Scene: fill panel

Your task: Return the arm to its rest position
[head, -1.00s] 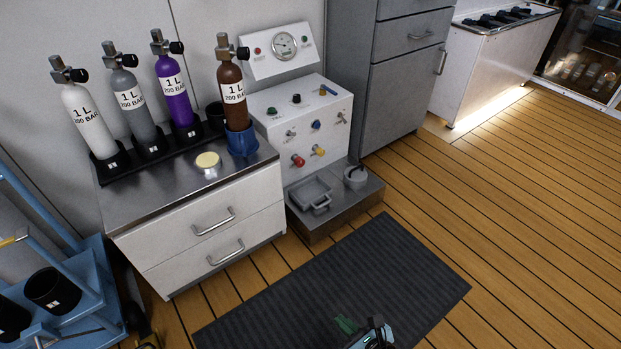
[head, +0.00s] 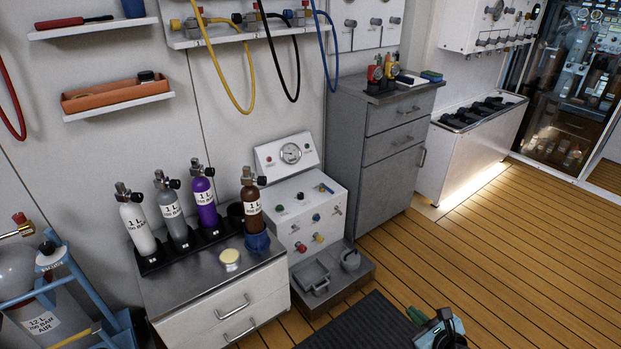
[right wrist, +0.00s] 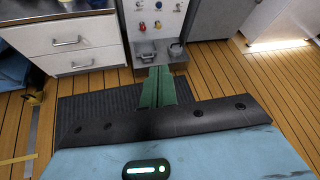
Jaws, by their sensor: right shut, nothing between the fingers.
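My right gripper (head: 416,314) shows at the bottom edge of the head view, past the right side of the dark mat in the picture. Its green fingers also show in the right wrist view (right wrist: 158,88), closed together with nothing between them. They point toward the white fill panel (head: 308,212), well apart from it, above the floor. My left gripper is not in view.
A metal-topped cabinet (head: 240,300) holds several small cylinders and a pale round tin (head: 229,257). A grey drawer cabinet (head: 385,150) stands right of the panel. A blue trolley (head: 75,270) with a large cylinder is at left. Wooden floor (head: 500,270) is open at right.

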